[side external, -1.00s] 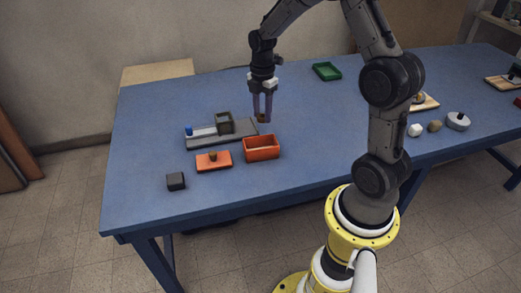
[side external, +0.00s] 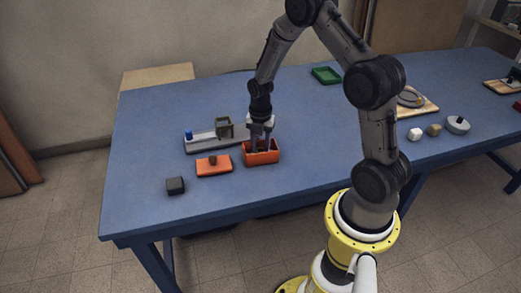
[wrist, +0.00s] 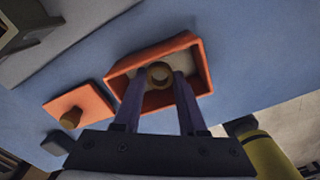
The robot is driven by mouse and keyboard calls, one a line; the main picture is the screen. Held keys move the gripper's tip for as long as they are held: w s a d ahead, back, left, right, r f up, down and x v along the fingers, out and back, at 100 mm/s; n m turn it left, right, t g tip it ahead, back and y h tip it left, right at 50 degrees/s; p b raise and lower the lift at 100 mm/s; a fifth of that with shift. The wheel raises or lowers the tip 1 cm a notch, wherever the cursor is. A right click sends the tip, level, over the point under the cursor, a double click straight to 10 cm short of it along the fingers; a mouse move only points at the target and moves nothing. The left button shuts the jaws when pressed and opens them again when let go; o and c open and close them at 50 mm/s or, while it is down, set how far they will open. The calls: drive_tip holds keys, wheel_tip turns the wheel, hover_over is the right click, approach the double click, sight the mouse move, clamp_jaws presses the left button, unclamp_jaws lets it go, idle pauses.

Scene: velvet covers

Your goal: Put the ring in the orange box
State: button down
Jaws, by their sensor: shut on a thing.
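The orange box (side external: 262,158) is an open rectangular box on the blue table, left of my arm's base. It also shows in the wrist view (wrist: 196,62), with its inside visible. My gripper (side external: 261,148) points down with its fingertips inside the box's opening. In the wrist view my gripper (wrist: 160,78) is shut on a small tan-brown ring (wrist: 153,83), held between the fingertips over the box's pale floor. I cannot tell whether the ring touches the floor. The ring is hidden in the side view.
An orange lid (side external: 205,170) with a brown knob lies just left of the box. A dark grey block (side external: 175,186) is farther left. A grey rail base (side external: 205,146) with a small open bin (side external: 225,127) stands behind. A green tray (side external: 326,75) is at the back.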

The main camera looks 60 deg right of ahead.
drive_tip(key=shift+f, duration=0.65)
drive_tip(key=c, duration=0.8)
unclamp_jaws()
drive_tip(key=shift+f, duration=0.15)
drive_tip(key=shift+o, duration=0.2)
